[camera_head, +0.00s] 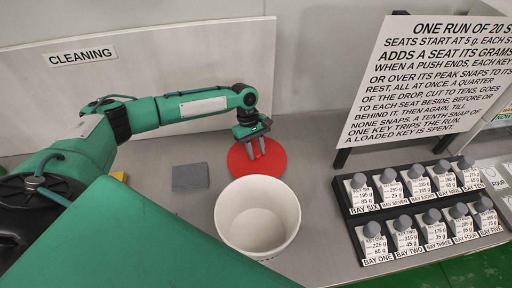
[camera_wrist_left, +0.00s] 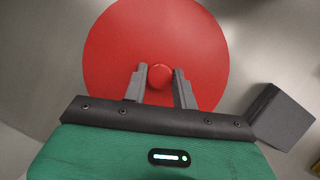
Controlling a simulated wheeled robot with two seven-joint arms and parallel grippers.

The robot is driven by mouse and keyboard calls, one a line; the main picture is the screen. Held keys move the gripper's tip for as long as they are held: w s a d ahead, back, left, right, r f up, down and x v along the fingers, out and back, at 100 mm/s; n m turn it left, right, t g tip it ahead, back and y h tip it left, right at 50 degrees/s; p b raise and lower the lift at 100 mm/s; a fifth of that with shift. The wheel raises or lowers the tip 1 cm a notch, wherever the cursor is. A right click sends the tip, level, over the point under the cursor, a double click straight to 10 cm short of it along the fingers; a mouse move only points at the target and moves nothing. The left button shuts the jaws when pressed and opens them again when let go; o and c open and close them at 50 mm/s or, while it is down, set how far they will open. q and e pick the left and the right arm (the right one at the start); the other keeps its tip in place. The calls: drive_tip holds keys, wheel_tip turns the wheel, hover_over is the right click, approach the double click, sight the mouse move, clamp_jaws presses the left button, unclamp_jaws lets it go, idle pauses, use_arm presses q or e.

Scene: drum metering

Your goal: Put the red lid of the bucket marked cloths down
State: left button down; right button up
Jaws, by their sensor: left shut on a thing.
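The red lid (camera_head: 270,162) is a flat disc behind the white bucket, over or on the grey table; I cannot tell whether it touches the surface. In the left wrist view the lid (camera_wrist_left: 195,45) fills the upper middle, with its round red knob (camera_wrist_left: 160,75) between the fingers. My left gripper (camera_head: 257,150) is shut on the knob; it also shows in the left wrist view (camera_wrist_left: 160,84). The white bucket (camera_head: 284,228) stands open and looks empty inside. No cloths marking on it is visible. My right gripper is not in view.
A grey folded cloth or block (camera_head: 190,177) lies left of the lid, also in the left wrist view (camera_wrist_left: 281,118). A black rack (camera_head: 350,222) with several keys in labelled bays stands right. A CLEANING board (camera_head: 200,60) stands behind. Table between bucket and rack is clear.

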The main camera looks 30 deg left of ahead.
use_arm(q)
drive_tip(key=c, duration=1.1)
unclamp_jaws()
drive_tip(key=shift+f, duration=0.1)
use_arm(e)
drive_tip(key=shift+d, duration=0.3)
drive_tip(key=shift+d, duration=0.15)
use_arm(q)
drive_tip(key=shift+r+b, duration=0.3)
drive_tip(key=shift+r, duration=0.05)
drive_tip(key=shift+b+v, duration=1.45)
drive_tip(key=shift+v, duration=4.7)
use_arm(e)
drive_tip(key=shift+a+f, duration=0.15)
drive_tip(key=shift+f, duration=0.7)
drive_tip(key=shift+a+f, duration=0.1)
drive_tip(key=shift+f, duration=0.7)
use_arm(q)
drive_tip(key=shift+d, duration=0.1)
